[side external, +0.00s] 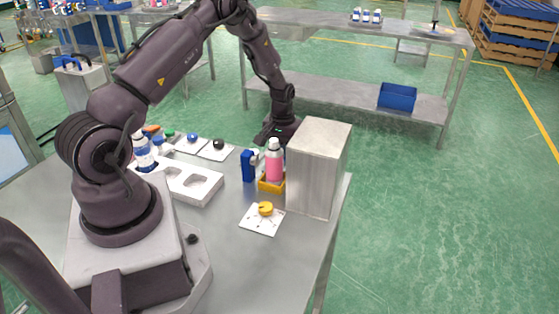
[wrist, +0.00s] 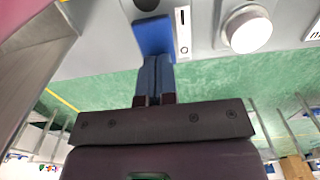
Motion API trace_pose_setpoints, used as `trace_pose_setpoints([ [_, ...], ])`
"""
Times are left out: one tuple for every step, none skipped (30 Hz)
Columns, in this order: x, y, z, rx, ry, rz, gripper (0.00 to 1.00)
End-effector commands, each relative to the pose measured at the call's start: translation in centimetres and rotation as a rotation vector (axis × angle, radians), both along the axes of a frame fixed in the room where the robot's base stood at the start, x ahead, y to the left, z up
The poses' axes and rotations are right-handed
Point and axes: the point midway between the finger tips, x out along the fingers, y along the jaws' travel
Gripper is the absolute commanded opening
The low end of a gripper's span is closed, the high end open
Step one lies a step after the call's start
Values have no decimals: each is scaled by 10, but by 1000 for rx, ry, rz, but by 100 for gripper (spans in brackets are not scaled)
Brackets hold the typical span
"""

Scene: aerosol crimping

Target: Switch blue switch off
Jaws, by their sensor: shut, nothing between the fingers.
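A blue block-shaped piece (wrist: 152,36), which looks like the blue switch, stands out from a grey surface at the top of the wrist view. My gripper (wrist: 155,62) is shut and empty, with its fingertips at the lower edge of that piece. Whether they touch it I cannot tell. In the side external view my gripper (side external: 270,134) is left of and partly behind the metal box, and its fingertips are hard to make out. An upright blue piece (side external: 248,167) stands left of the pink bottle (side external: 274,165); I cannot tell whether it is the same one.
The tall metal box (side external: 318,170) stands close to my gripper. The pink bottle sits in a yellow holder (side external: 268,184). A yellow knob (side external: 265,208) is on a white plate in front. A white knob (wrist: 248,30) and slotted white strip (wrist: 183,33) flank the blue piece's right.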

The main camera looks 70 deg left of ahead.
Motion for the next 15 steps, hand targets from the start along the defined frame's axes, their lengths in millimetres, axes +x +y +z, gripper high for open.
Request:
trace_pose_setpoints([
  [0,-1,-2,-1,1,0,0],
  [0,-1,-2,-1,1,0,0],
  [0,-1,-2,-1,1,0,0],
  [-1,-1,-2,-1,1,0,0],
  [-1,-1,-2,-1,1,0,0],
  [-1,-1,-2,-2,2,0,0],
  [-1,-1,-2,-2,2,0,0],
  [-1,-1,-2,-2,2,0,0],
  [-1,-1,-2,-2,2,0,0],
  [-1,-1,-1,-2,2,0,0],
  [-1,-1,0,-2,2,0,0],
  [0,-1,3,-1,1,0,0],
  [0,-1,5,-1,1,-1,0],
  [0,-1,8,0,0,0,0],
  [0,-1,11,0,0,0,0],
])
